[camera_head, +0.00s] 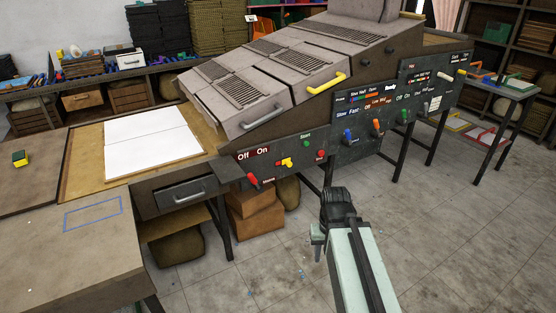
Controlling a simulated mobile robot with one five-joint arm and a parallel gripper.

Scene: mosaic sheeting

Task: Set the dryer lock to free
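A long grey machine (238,130) with vented lids stands across the middle, with dark control panels along its front. The far panel (412,75) carries a cream knob (434,102), a red control and labels too small to read. I cannot tell which control is the dryer lock or how it is set. My gripper (336,203) is the dark end of my pale green arm, over the floor in front of the panels. It appears apart from every control. Its fingers are not clearly visible, so its opening is unclear.
The middle panel (345,153) has blue, orange and green levers. The near panel has a red lever (253,181), a yellow lever (286,162) and buttons. Thin dark legs stand below. A side table (513,91) stands at right. The tiled floor (445,225) at right is clear.

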